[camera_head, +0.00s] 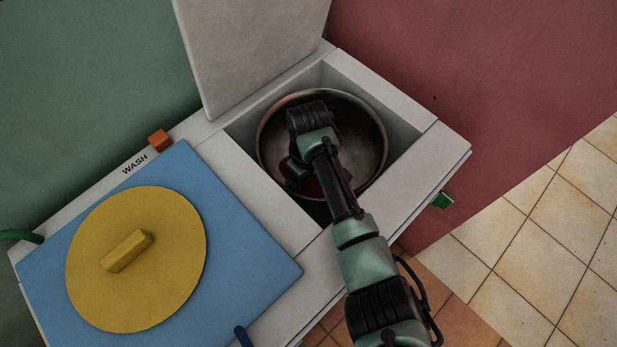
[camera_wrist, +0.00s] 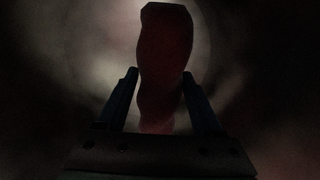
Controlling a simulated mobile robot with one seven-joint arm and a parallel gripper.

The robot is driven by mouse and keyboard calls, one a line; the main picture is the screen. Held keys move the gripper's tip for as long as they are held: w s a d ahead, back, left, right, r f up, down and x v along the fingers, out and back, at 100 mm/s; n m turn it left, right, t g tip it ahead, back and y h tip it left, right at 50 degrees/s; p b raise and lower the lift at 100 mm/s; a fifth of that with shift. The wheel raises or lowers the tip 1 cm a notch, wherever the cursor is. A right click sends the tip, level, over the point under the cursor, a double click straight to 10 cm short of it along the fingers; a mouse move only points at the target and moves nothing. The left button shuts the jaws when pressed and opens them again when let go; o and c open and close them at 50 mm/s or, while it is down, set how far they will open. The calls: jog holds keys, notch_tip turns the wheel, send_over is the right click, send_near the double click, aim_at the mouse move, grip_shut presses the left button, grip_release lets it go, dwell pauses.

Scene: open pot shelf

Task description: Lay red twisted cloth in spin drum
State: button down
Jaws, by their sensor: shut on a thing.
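The spin drum (camera_head: 370,128) is a round metal bowl set in the right-hand opening of the white machine. My gripper reaches down into it and is mostly hidden by my own arm in the head view. In the wrist view my gripper (camera_wrist: 161,100) is shut on the red twisted cloth (camera_wrist: 165,55), which stands out dark between the two fingers. A little dark red of the cloth shows beside my wrist in the head view. The dim drum wall surrounds the cloth in the wrist view. I cannot tell whether the cloth touches the drum bottom.
The spin lid (camera_head: 250,45) stands open behind the drum. On the left a blue panel (camera_head: 235,235) carries a yellow round lid (camera_head: 170,285) with a bar handle. An orange knob (camera_head: 159,140) and a green knob (camera_head: 443,200) sit on the machine's edges.

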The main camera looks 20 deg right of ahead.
jog(key=shift+f, duration=0.2)
grip_release()
notch_tip(320, 180, up, 13)
jog(key=p, duration=0.3)
dwell(0.4)
